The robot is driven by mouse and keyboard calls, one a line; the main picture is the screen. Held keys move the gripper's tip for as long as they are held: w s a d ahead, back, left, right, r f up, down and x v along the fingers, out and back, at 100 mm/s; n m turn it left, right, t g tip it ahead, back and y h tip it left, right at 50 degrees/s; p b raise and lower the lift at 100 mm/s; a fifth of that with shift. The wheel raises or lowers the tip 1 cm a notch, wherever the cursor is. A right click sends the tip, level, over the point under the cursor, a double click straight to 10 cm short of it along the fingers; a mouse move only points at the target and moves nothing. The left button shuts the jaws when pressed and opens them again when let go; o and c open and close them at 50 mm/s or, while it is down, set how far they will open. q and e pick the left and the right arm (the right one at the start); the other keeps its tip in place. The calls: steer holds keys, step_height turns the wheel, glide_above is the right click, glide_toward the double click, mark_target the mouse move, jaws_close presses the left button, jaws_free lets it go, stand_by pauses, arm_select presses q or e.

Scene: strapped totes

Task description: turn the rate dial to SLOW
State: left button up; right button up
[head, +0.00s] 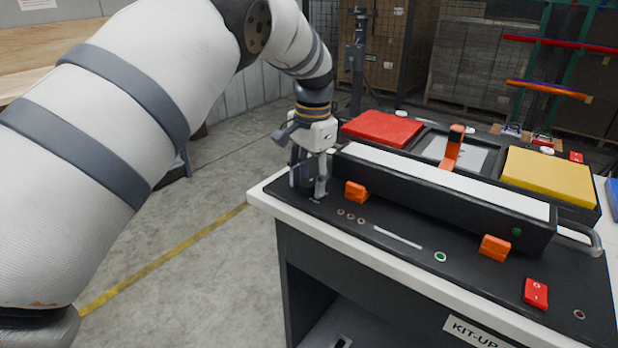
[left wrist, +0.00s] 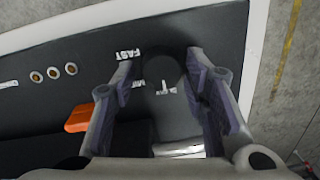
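The rate dial (left wrist: 164,70) shows in the left wrist view as a dark round knob on the black panel. A white "FAST" label (left wrist: 127,54) is beside it, and other white markings near it are partly covered. My left gripper (left wrist: 160,82) points down over the dial, with one finger on each side. The fingers are apart; a gap shows on the left finger's side, and I cannot tell whether the right finger touches. In the head view my left gripper (head: 308,194) is at the panel's left end and hides the dial. My right gripper is not in view.
An orange clip (head: 356,192) stands just right of the gripper; another orange clip (head: 495,247) is farther right. A long black bar housing (head: 450,205) runs behind. The panel also has a green-ringed button (head: 440,257) and a red rocker switch (head: 536,293).

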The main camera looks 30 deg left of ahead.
mark_target(311, 184)
arm_select(q)
step_height(311, 184, up, 12)
steer(key=shift+d, duration=0.3)
steer(key=shift+s+f, duration=0.1)
steer(key=shift+s, duration=0.05)
stand_by(0.4)
